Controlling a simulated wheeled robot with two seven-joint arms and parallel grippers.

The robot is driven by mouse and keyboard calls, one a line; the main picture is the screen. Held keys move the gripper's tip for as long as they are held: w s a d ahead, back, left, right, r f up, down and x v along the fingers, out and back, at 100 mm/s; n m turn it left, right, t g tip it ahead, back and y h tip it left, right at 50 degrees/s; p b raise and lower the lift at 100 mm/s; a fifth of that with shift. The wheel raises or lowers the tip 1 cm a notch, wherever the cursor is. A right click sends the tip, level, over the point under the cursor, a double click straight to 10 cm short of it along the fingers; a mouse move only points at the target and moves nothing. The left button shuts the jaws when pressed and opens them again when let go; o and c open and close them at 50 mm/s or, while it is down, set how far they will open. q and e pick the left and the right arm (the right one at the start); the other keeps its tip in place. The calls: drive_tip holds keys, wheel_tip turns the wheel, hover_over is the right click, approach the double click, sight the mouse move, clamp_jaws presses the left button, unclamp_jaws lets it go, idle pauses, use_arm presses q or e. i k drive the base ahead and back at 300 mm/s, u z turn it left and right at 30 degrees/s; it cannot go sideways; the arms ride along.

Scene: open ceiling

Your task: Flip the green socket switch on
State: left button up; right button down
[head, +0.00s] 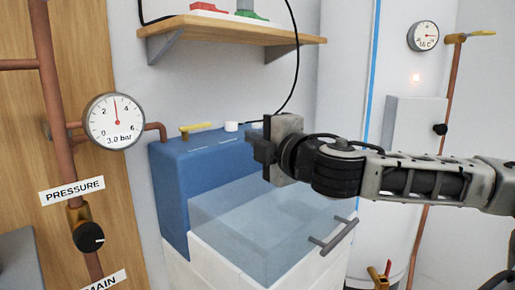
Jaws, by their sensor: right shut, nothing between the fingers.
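A green piece (250,15), which looks like the green socket switch, sits on the wooden shelf at the top of the head view. It is small and I cannot tell its switch position. A grey plug-like part rises above it and is cut off by the frame's top edge. My right gripper (257,151) is shut and empty. It is in front of the blue box, well below the shelf and apart from the green piece. My left gripper is out of view.
A red piece (208,8) sits left of the green one on the wooden shelf (220,32). A black cable hangs right of it past the shelf edge. Below are a blue box (172,185) with a clear basin, and a pressure gauge (115,121) on copper pipes at left.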

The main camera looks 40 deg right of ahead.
sight(255, 17)
drive_tip(key=k, duration=1)
